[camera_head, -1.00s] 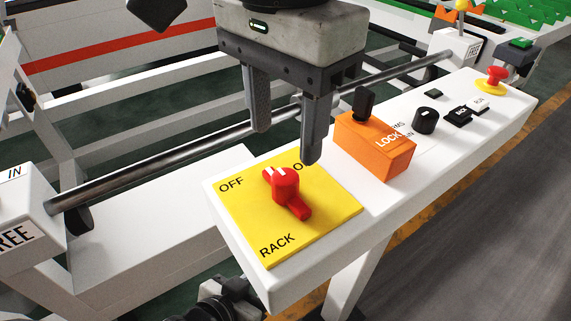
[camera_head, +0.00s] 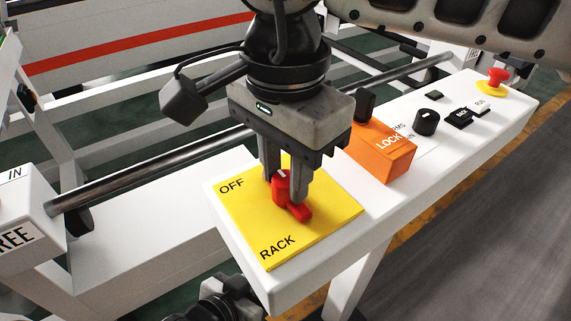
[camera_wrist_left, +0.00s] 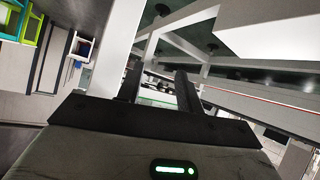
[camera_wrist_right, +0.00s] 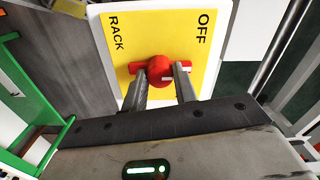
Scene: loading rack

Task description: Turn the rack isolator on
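The rack isolator is a red rotary knob (camera_head: 281,188) on a yellow plate (camera_head: 330,213) marked OFF and RACK, on the near end of the white console. The plate's ON label is hidden by my right gripper (camera_head: 284,190). That gripper points down at the knob, with one finger on each side of its red body, and looks shut on it. In the right wrist view, the knob (camera_wrist_right: 160,70) sits between the two fingertips, its bar reaching out to both sides. My left gripper (camera_wrist_left: 158,82) shows only in its own wrist view, open and empty, away from the console.
An orange LOCK block (camera_head: 382,152) with a black knob stands close behind my right gripper. Further along are a black dial (camera_head: 426,122), small buttons and a red emergency stop (camera_head: 497,77). A metal bar (camera_head: 150,166) runs beside the console.

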